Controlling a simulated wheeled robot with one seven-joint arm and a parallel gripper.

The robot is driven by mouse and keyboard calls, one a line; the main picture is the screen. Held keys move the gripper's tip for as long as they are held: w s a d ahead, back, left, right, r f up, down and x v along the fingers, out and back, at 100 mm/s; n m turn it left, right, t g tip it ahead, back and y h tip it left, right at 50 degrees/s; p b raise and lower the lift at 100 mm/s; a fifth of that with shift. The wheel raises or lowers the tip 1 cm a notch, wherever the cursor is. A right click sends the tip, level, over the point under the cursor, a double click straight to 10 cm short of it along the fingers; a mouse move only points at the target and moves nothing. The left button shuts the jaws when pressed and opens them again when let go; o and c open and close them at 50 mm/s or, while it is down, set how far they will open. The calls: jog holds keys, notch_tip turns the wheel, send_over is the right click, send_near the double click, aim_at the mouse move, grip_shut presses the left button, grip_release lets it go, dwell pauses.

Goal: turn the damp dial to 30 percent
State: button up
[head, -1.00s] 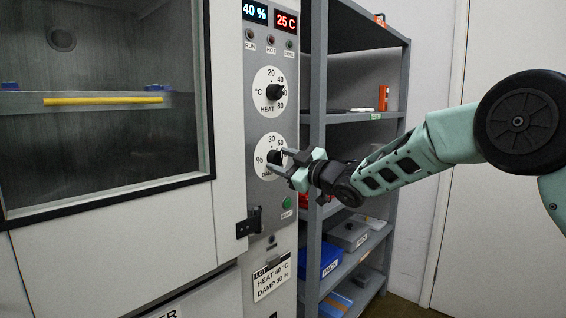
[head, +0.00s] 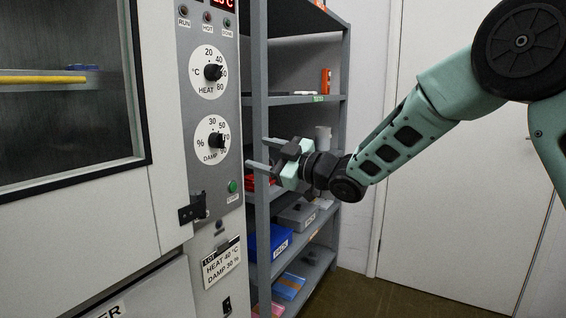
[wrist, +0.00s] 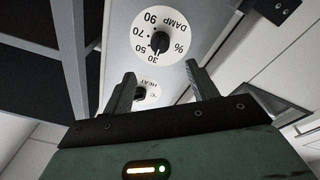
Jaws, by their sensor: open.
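The damp dial (head: 212,141) is a white disc with a black knob on the grey control panel (head: 228,100). It also shows in the wrist view (wrist: 172,58), upside down, where the knob's white mark appears to point at or close to 30. My gripper (head: 258,152) is open and empty, to the right of the dial and apart from it. In the wrist view its two fingers (wrist: 162,78) stand wide apart with nothing between them, and the damp knob lies beyond the tips. A lot card (head: 221,264) below reads HEAT 40 °C, DAMP 30 %.
The heat dial (head: 209,72) sits just above the damp dial, and a green button (head: 232,186) sits below it. A grey shelf unit (head: 258,110) with boxes stands right behind my gripper. The display at the top is mostly cut off.

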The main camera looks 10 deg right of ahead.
jog(key=v, duration=0.5)
jog(key=shift+d, duration=0.1)
